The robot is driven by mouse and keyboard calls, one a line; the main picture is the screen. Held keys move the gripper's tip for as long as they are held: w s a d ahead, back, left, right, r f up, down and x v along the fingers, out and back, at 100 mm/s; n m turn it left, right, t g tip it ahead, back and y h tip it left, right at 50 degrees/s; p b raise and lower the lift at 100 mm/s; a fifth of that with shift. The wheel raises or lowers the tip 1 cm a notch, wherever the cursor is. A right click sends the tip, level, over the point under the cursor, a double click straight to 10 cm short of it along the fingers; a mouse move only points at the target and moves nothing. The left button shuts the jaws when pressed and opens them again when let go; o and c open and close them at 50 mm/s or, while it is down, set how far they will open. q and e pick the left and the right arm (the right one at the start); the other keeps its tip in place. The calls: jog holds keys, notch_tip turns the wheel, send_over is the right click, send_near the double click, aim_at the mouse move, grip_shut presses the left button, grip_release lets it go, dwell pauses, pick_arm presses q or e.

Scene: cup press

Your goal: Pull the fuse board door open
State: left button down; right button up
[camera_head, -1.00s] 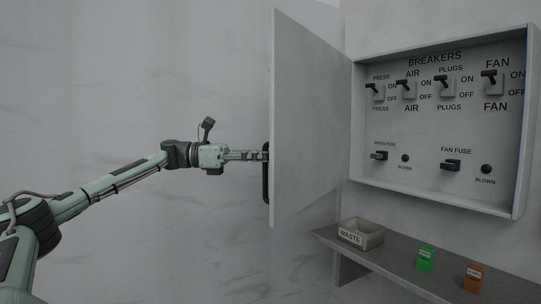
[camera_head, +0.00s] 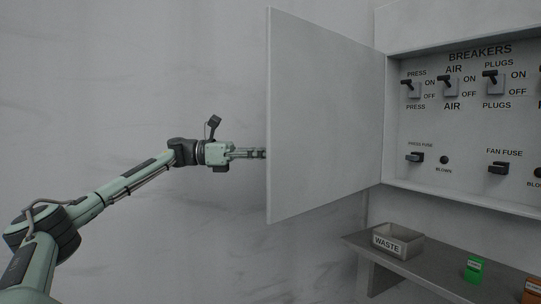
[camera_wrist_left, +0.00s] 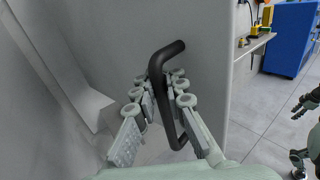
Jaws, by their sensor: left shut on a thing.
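The fuse board door (camera_head: 325,120) is a flat grey panel standing wide open, hinged on the left side of the fuse board (camera_head: 460,130). My left gripper (camera_head: 262,154) reaches the door's outer left edge, and its fingertips pass behind the door in the head view. In the left wrist view, a black bar handle (camera_wrist_left: 165,62) stands on the door (camera_wrist_left: 200,25). The left gripper (camera_wrist_left: 165,95) is shut on this handle, with fingers on both sides of it.
Inside the board are breaker switches (camera_head: 448,86) and fuses (camera_head: 415,157). Below it a grey shelf (camera_head: 425,274) carries a waste box (camera_head: 398,241), a green block (camera_head: 474,269) and an orange block (camera_head: 533,290). The left wrist view shows a blue cabinet (camera_wrist_left: 290,40) at the right.

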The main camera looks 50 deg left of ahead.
pick_arm(q)
jog(key=shift+a, duration=0.15)
dwell(0.3)
jog(key=c, duration=1.7)
grip_release()
jog(key=shift+s+r, duration=0.1)
jog(key=shift+s, duration=0.05)
jog(key=shift+o, duration=0.6)
pick_arm(e)
jog(key=shift+s+a, duration=0.1)
jog(key=shift+a, duration=0.15)
pick_arm(q)
jog(key=v, duration=0.7)
jog(key=shift+a, duration=0.25)
pick_arm(e)
jog(key=shift+d, duration=0.1)
